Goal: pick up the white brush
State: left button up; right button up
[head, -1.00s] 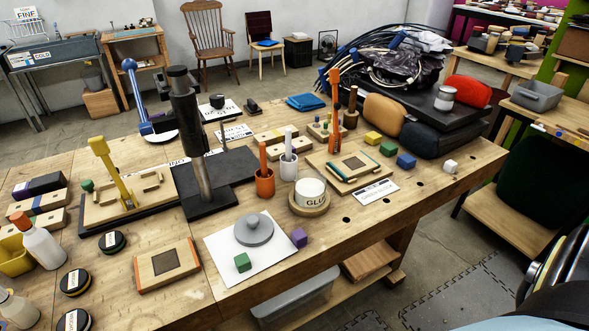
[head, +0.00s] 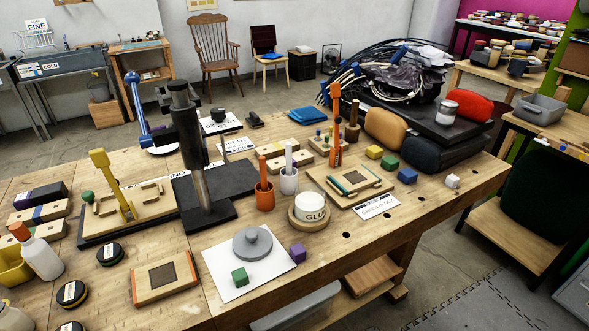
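A white brush (head: 288,156) stands upright in a white cup (head: 289,181) near the middle of the workbench. Only its upper part shows; its lower end is hidden inside the cup. Just left of it, an orange brush (head: 263,170) stands in an orange cup (head: 264,196). Neither of my grippers is in the head view.
A tub marked GLUE (head: 313,207) stands on a round wooden base in front of the cups. A tall black post tool (head: 192,140) is to the left. A wooden frame board (head: 350,185) lies to the right.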

aim_at(288, 150)
jog(key=z, duration=1.5)
jog(key=i, duration=0.8)
jog(key=u, duration=2.85)
